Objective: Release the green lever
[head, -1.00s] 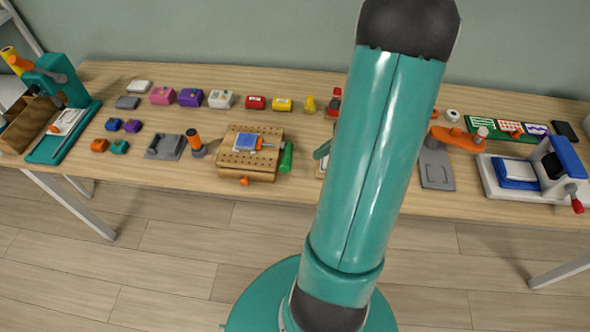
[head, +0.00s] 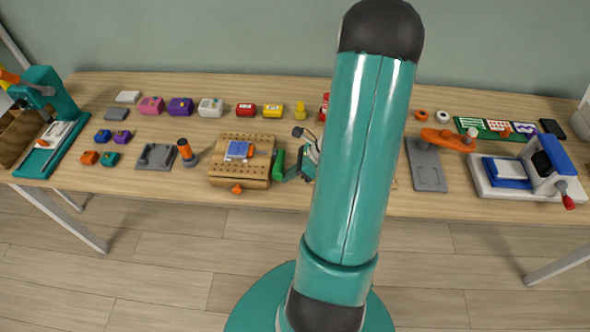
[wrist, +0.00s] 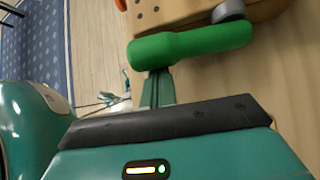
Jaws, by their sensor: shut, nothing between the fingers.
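The green lever (head: 278,164) is a thick rounded handle at the right side of a wooden block with peg holes (head: 226,170). In the wrist view the lever (wrist: 190,46) lies across the upper middle, joined near its right end to a grey round pivot (wrist: 228,10) on the block. My gripper (head: 288,175) is just right of the lever, low over the table. In the wrist view my gripper's shut fingers (wrist: 158,85) point at the lever's near side, with nothing held. I cannot tell whether the tips touch it. The arm hides part of the table.
A blue piece (head: 238,149) with an orange part sits on the block, and an orange knob (head: 237,189) is at its front. An orange-topped post (head: 185,150) stands to the left. A grey plate with an orange arm (head: 428,170) lies right of my arm.

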